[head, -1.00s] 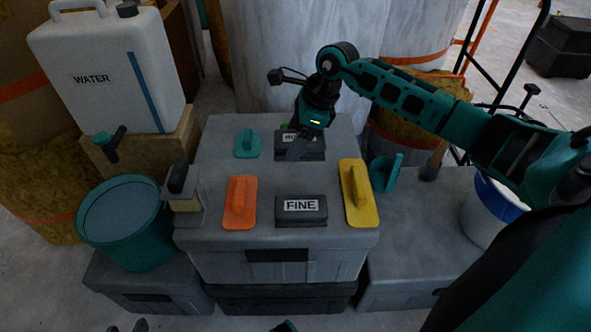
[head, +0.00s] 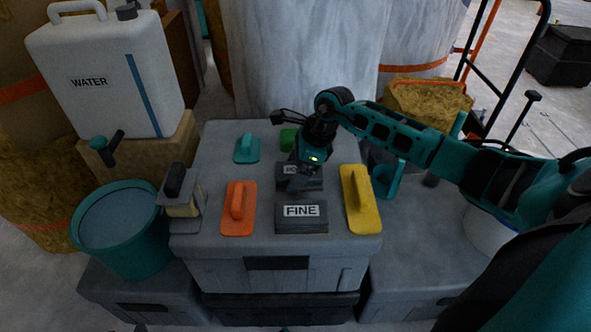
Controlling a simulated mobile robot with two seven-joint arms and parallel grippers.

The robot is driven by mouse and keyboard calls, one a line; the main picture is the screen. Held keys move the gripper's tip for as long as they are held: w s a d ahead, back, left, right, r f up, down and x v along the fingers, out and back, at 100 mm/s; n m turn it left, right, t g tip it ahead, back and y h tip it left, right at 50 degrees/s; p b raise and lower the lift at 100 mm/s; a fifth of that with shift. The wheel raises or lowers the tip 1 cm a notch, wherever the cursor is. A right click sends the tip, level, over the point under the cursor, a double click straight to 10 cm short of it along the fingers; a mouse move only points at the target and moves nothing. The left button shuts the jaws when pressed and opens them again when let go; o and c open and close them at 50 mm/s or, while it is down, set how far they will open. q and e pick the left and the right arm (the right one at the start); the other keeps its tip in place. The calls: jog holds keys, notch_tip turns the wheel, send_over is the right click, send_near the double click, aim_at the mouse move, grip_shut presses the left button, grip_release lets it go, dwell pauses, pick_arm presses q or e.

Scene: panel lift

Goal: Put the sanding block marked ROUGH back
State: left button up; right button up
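The dark grey sanding block marked ROUGH (head: 312,183) is over the grey case lid, behind the FINE block. Only the first letters of its label show; my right gripper covers the rest. My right gripper (head: 299,184) points down at this block and appears shut on it, though the fingertips are partly lost against the dark block. I cannot tell whether the block touches the lid. The dark block marked FINE (head: 301,225) lies near the lid's front edge. My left gripper is not in view.
On the grey case (head: 210,148) are a teal float (head: 246,150), an orange float (head: 238,215), a yellow float (head: 357,205) and a green item (head: 288,139). A brush-like tool (head: 180,200) and a teal bucket (head: 120,260) are at left. A water can (head: 105,85) stands behind.

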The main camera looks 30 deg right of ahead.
jog(key=shift+o, duration=1.1)
pick_arm(q)
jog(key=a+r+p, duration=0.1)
jog(key=p, duration=0.2)
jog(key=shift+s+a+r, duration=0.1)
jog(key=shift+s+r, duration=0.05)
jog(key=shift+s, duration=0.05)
pick_arm(e)
jog(key=v, duration=1.2)
jog(key=shift+a, duration=0.1)
